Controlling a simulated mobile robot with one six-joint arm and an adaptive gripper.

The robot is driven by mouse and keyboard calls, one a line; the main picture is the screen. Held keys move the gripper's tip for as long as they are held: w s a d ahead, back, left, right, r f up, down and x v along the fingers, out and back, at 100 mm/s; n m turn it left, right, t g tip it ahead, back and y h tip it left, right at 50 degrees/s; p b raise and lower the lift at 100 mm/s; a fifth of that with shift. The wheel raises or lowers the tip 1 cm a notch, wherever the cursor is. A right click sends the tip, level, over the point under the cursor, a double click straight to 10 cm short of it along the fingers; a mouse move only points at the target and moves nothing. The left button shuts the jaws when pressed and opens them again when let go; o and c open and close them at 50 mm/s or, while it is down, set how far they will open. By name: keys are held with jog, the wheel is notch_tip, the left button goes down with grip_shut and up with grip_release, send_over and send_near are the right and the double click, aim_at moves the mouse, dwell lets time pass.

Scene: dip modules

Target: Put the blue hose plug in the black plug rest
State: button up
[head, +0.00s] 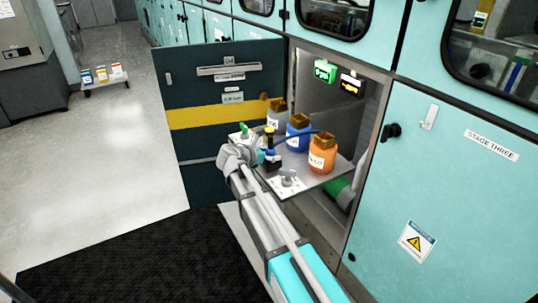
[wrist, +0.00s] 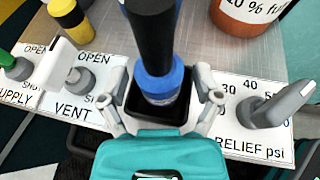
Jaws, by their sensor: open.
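The blue hose plug (wrist: 162,82) has a black upper body and a blue lower collar. It stands about upright in the wrist view, its lower end inside the square black plug rest (wrist: 136,108). How deep it sits is hidden. My gripper (wrist: 162,90) is open, with one finger on each side of the plug and rest and gaps between fingers and plug. In the head view my gripper (head: 243,155) is at the front of the pull-out shelf, and partly covers the plug area; the black rest (head: 272,165) shows beside it.
A vent knob (wrist: 78,78) and supply knob (wrist: 18,67) are left of the rest, a relief knob (wrist: 284,104) right. A yellow-and-black plug (wrist: 70,18) stands behind left. Blue (head: 298,138) and orange (head: 322,155) bottles stand behind. The open cabinet door (head: 225,140) is at left.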

jog(key=shift+r, duration=0.2)
jog(key=shift+s+a+r+p, duration=0.15)
jog(key=shift+s+p, duration=0.05)
jog(key=shift+p, duration=0.1)
jog(key=p+v, duration=0.4)
jog(key=v, duration=0.7)
jog(key=shift+a, duration=0.2)
